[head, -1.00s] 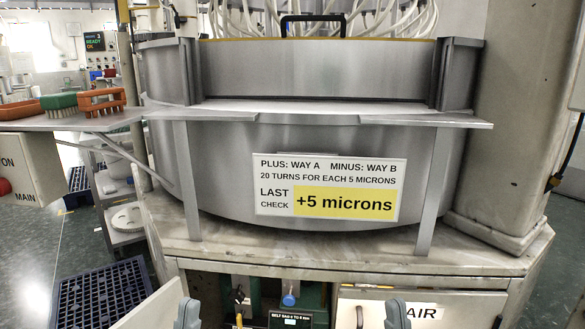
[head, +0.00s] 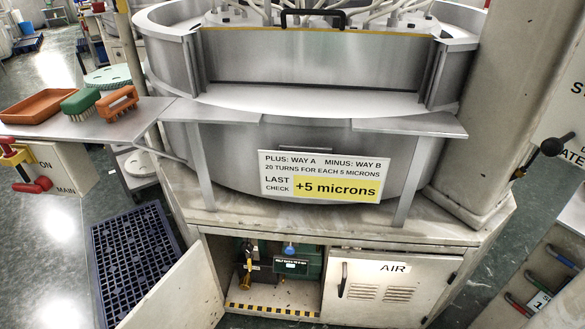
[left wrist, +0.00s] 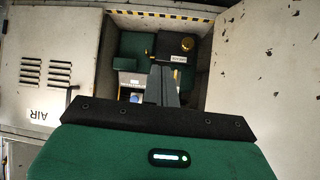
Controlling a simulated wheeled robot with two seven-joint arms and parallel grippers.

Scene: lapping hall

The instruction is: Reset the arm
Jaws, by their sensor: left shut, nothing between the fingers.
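My left gripper (left wrist: 163,85) shows in the left wrist view, with its grey fingers together and nothing between them. It points into the open cabinet bay (left wrist: 205,20) and lies in front of green and black equipment (left wrist: 137,45). Whether it touches anything there I cannot tell. Neither gripper shows in the head view. There the bay holds a green unit (head: 309,262) with a blue knob (head: 289,249) and a yellow and black fitting (head: 247,262).
The left cabinet door (head: 185,295) stands open; the AIR door (head: 375,290) is shut. A sign (head: 320,177) reads "+5 microns". An orange tray (head: 38,106), green brush (head: 80,102) and orange brush (head: 117,102) lie on the left shelf. A blue grid pallet (head: 130,250) lies on the floor.

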